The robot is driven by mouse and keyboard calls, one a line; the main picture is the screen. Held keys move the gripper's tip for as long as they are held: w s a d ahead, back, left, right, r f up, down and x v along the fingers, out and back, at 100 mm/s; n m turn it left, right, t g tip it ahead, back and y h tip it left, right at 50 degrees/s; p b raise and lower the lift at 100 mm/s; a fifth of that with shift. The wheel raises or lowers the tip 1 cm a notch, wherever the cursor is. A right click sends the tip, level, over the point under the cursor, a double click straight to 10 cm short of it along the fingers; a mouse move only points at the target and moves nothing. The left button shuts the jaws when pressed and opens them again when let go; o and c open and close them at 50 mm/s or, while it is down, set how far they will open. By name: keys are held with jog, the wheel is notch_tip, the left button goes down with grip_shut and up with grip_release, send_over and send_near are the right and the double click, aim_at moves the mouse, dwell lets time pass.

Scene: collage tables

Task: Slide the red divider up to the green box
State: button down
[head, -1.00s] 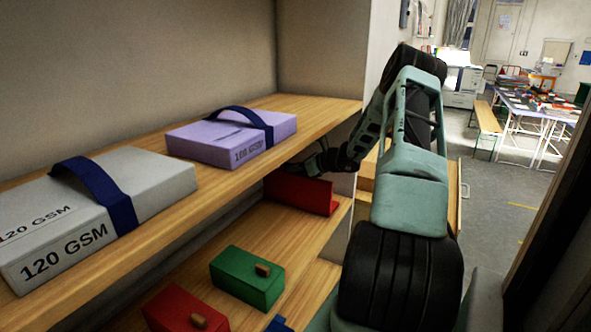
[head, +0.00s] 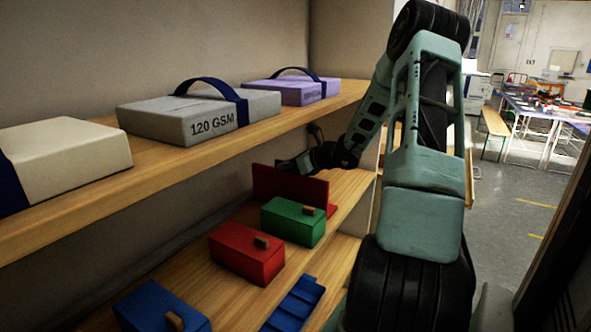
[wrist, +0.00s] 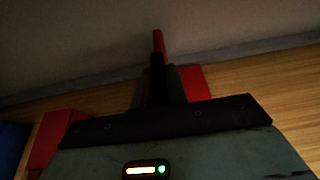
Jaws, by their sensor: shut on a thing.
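The red divider (head: 312,192) stands upright on the lower shelf, just behind the green box (head: 292,222) in the head view. The two look close together. I cannot tell whether they touch, because the box covers part of the divider's lower side. My gripper (head: 290,165) is shut on the divider's upper edge at its left part. In the wrist view my gripper (wrist: 158,72) points at the divider's thin edge (wrist: 158,42), and the divider's flat red foot (wrist: 196,83) shows to the right. The green box does not show clearly there.
A red box (head: 246,252) and a blue box (head: 160,308) stand nearer on the lower shelf (head: 205,285). The upper shelf (head: 60,225) with strapped paper packs hangs above my gripper.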

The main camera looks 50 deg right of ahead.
jog(key=shift+s+a+f+b, duration=0.15)
jog(key=shift+a+b, duration=0.4)
jog(key=shift+a, duration=0.95)
jog(key=c, duration=1.4)
grip_release()
jog(key=shift+s, duration=0.1)
jog(key=v, duration=1.7)
jog(key=shift+s+b, duration=0.2)
jog(key=shift+b, duration=0.1)
